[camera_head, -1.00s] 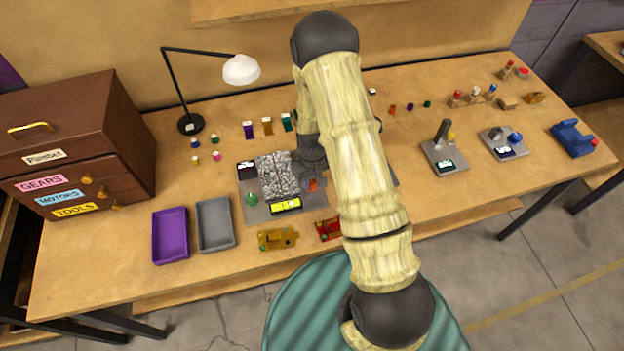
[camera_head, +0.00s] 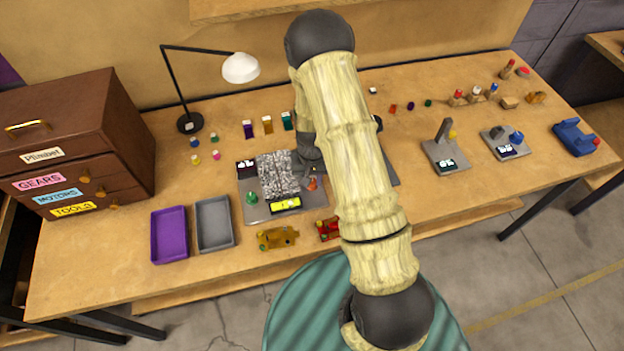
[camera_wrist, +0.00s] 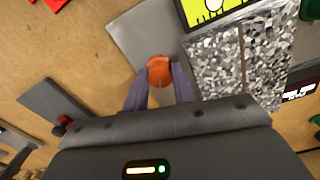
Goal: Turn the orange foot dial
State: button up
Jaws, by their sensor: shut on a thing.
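The orange foot dial (camera_wrist: 159,72) shows in the wrist view between the two purple fingertips of my gripper (camera_wrist: 160,85). My gripper is shut on the dial, with one finger on each side of it. In the head view a small part of the orange dial (camera_head: 312,184) shows beside my gripper (camera_head: 309,170), which is mostly hidden by my arm. The dial sits on a grey base plate (camera_wrist: 142,38), next to a grey speckled panel (camera_wrist: 231,60) and a yellow lit display (camera_wrist: 212,8).
A green knob (camera_head: 251,197) stands at the plate's left corner. Two toy cars, one yellow (camera_head: 277,238) and one red (camera_head: 328,229), lie in front of the plate. Purple (camera_head: 169,258) and grey (camera_head: 214,245) trays stand to the left.

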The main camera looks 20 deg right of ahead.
jog(key=m, duration=0.6)
jog(key=shift+m, duration=0.3)
jog(key=m+p, duration=0.1)
jog(key=m, duration=0.5)
jog(key=shift+w+r, duration=0.1)
jog(key=m+p, duration=0.3)
jog(key=m, duration=0.3)
jog(key=shift+m, duration=0.3)
jog(key=m+p, duration=0.2)
jog(key=m, duration=0.3)
jog(key=shift+w, duration=0.15)
jog(key=o, duration=0.7)
